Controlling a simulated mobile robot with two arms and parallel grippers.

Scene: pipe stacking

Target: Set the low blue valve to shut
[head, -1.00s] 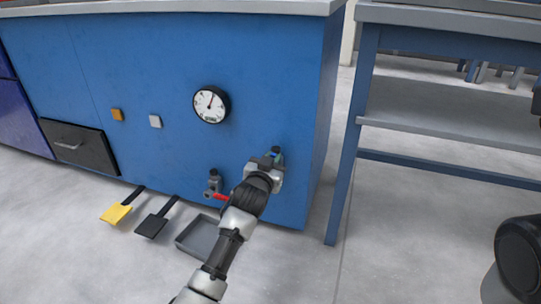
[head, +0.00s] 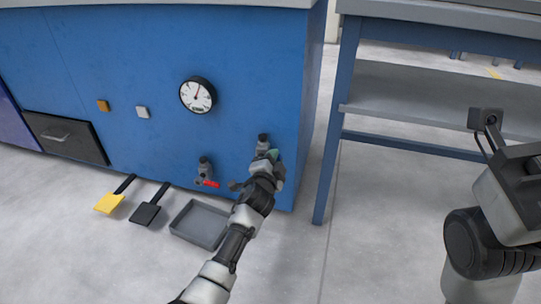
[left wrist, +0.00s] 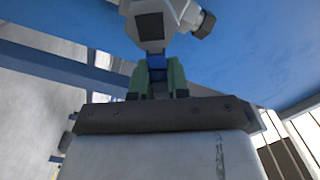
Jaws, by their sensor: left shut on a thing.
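The low blue valve (head: 263,140) sits on the blue cabinet's front, near its right lower corner. Its grey body shows above my gripper in the head view; its handle is mostly hidden there. My left gripper (head: 269,156) is at the valve, just below and right of its top. In the left wrist view, the blue handle (left wrist: 156,66) lies between the green finger pads of my left gripper (left wrist: 156,80), which is shut on it. The grey valve body (left wrist: 155,22) is just beyond. My right arm shows at the right; its fingertips do not.
A valve with a red handle (head: 210,184) is to the left. A gauge (head: 198,95) is above. A grey tray (head: 201,226), a black scoop (head: 146,214) and a yellow scoop (head: 109,204) lie on the floor. A blue-legged table (head: 328,170) stands right, across a gap.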

